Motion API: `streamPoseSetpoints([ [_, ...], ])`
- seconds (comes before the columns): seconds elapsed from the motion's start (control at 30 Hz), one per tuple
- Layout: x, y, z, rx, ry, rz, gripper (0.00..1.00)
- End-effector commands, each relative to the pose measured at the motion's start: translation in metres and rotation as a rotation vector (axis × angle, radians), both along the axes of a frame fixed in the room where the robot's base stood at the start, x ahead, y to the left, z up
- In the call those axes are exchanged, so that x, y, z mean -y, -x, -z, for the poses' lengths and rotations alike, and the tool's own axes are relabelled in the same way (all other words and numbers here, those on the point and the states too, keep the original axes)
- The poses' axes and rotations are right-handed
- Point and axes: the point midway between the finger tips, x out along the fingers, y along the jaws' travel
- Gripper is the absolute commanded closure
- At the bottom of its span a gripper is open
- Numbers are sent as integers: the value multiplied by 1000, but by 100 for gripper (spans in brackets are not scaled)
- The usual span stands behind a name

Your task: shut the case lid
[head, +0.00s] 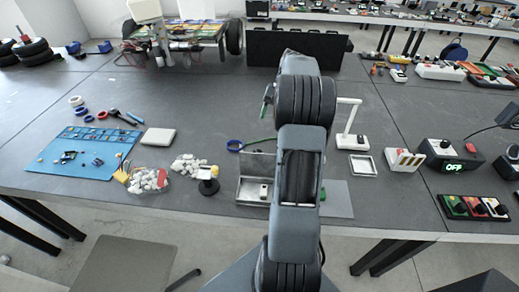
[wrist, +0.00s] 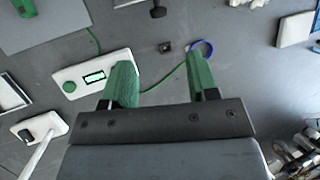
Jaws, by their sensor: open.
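The grey case (head: 243,191) stands open near the front of the table, just left of my arm in the head view. Its lid (head: 257,164) is raised at the back, and a small white item lies inside. My arm hides the case's right side. My gripper (wrist: 160,75) has two green fingers, spread apart with nothing between them. In the head view it is mostly hidden behind my arm, beyond the case and above the table. I cannot clearly make out the case in the wrist view; a pale edge and dark knob at its top border are cut off.
Below the fingers are a white device (wrist: 93,76) with a green button, a green cable and a blue ring (wrist: 203,48). A white post (head: 349,120) and a small tray (head: 363,166) stand right of my arm.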

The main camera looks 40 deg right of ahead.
Motion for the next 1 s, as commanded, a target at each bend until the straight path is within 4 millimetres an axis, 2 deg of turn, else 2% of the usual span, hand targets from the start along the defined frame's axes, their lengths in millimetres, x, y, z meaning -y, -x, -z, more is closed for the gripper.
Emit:
streamPoseSetpoints([
  [0.17,-3,2,19,-5,-15,10,46],
  [0.6,-42,6,90,-5,-13,9,46],
  [0.8,-53,7,111,-4,-13,9,46],
  [1.0,-58,7,120,-2,-12,9,46],
])
